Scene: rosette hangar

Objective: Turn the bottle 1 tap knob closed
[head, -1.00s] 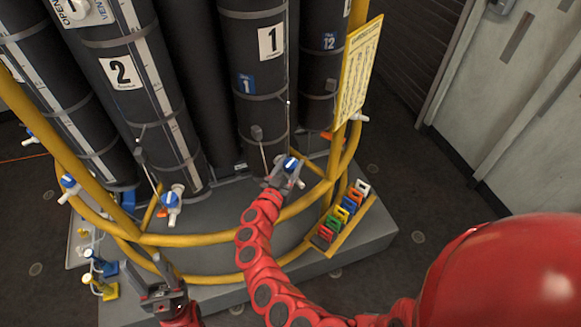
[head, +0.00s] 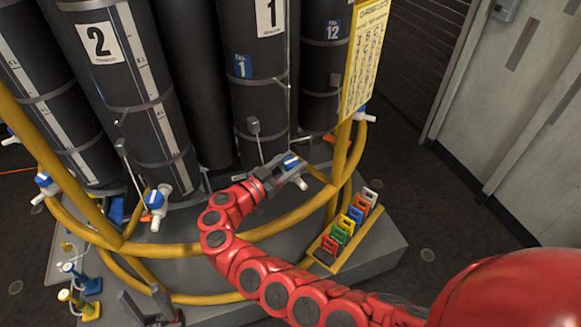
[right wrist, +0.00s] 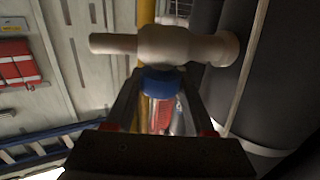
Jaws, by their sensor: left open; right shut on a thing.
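Bottle 1 (head: 262,98) is a dark upright cylinder with a "1" label, behind the yellow rail. Its white tap (head: 298,181) with a blue knob (head: 291,161) sits low in front of it. My right gripper (head: 279,171) reaches the knob from the left and is shut on it. In the right wrist view the blue knob (right wrist: 163,82) is between the fingers, with the pale tap body (right wrist: 175,46) just beyond. The fingers partly hide the knob. My left gripper (head: 148,302) is open and empty at the lower left, partly cut off.
A yellow rail (head: 270,226) curves in front of the bottles and below my right forearm. Bottle 2 (head: 150,100) has its own blue-knobbed tap (head: 156,200). A rack of coloured tags (head: 350,222) stands right of the tap. Open floor lies at the right.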

